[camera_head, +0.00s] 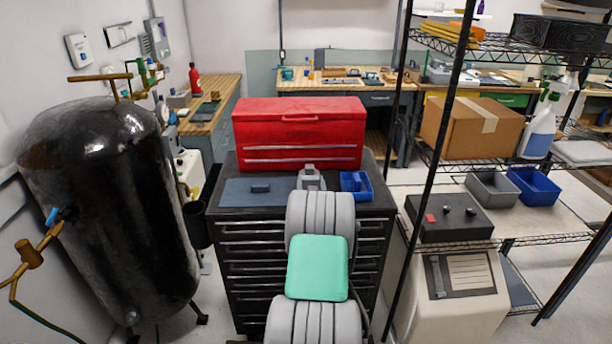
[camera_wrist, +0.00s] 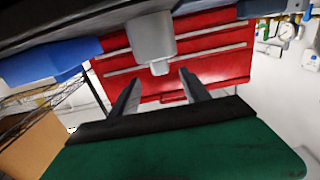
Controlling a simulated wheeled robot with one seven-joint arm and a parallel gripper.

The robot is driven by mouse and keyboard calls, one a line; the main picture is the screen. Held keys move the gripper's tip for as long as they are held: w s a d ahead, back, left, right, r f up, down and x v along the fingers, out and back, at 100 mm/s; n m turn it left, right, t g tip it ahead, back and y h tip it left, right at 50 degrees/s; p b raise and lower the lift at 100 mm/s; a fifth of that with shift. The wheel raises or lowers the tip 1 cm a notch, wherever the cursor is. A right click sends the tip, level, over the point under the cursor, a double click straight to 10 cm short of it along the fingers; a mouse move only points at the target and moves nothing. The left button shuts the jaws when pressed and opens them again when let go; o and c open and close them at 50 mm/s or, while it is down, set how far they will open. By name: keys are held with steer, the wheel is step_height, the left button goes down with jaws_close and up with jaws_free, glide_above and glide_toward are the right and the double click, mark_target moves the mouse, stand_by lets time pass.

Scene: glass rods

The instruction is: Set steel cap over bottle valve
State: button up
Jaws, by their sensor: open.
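A grey, steel-looking round piece with a narrow stub on top (camera_head: 310,180) stands on the black cabinet; it looks like the steel cap. It also shows in the wrist view (camera_wrist: 151,36), where the picture is upside down and its stub points down between my fingers. My gripper (camera_wrist: 159,73) is open, its two dark fingers apart on either side of the stub in the picture. I cannot tell whether they touch it. In the head view my arm hides the gripper. I cannot make out a bottle valve for certain; a black tank (camera_head: 105,200) with brass fittings stands at left.
A red toolbox (camera_head: 300,130) stands close behind the grey piece. A blue bin (camera_head: 357,184) is to its right, and a mat (camera_head: 235,193) with a small blue block to its left. A wire shelf with a cardboard box (camera_head: 460,125) is at right.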

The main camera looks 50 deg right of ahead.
mark_target(310, 171)
steer(key=p+x, duration=0.2)
steer(key=x, duration=0.5)
steer(key=shift+s, duration=0.1)
steer(key=shift+c, duration=0.3)
jaws_close()
steer(key=shift+r, duration=0.1)
